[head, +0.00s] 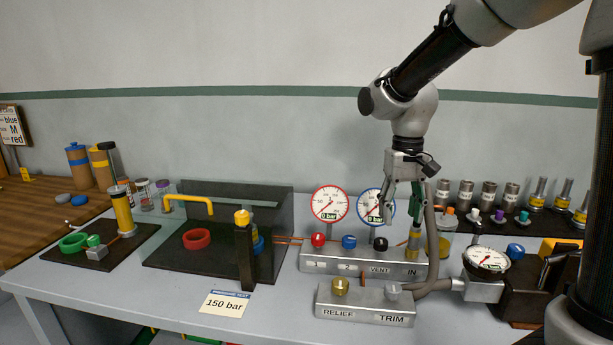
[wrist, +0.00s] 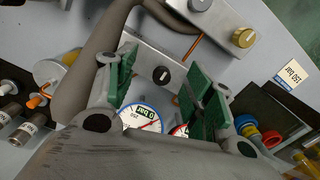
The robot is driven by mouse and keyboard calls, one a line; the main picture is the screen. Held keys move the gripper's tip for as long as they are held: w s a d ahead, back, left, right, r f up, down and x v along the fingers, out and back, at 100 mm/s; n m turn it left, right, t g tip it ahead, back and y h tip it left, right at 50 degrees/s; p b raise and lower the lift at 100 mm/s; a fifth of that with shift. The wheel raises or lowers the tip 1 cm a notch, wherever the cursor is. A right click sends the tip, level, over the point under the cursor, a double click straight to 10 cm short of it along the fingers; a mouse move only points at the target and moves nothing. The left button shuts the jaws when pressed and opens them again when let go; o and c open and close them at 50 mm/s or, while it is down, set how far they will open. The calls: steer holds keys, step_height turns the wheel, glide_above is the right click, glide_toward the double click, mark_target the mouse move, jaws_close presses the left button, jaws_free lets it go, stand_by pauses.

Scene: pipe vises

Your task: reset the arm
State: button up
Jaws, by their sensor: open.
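My gripper (head: 402,207) hangs pointing down above the metal valve block (head: 340,265), near the blue-rimmed gauge (head: 375,205). Its fingers are apart with nothing between them. In the wrist view my gripper (wrist: 161,72) shows two green-padded fingers spread wide, with the black VENT knob (wrist: 161,75) seen in the gap below. I cannot tell the exact height of the fingertips above the knob. My arm reaches in from the upper right, bent at the elbow.
A red-rimmed gauge (head: 330,203) stands left of the blue one. A grey hose (head: 432,240) runs close to the gripper's right. The RELIEF and TRIM block (head: 365,305) sits in front. A "150 bar" card (head: 225,303) lies on the bench's clear front part.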

steer(key=s+d+r+t, duration=0.2)
steer(key=s+d, duration=0.4)
steer(key=s, duration=0.3)
steer(key=s+d+r+t, duration=0.2)
steer(key=s+d+r, duration=0.2)
steer(key=s+d, duration=0.3)
steer(key=s, duration=0.3)
steer(key=shift+s+r+m+t, duration=0.15)
steer(key=shift+s+m+t, duration=0.15)
steer(key=shift+m+t, duration=0.1)
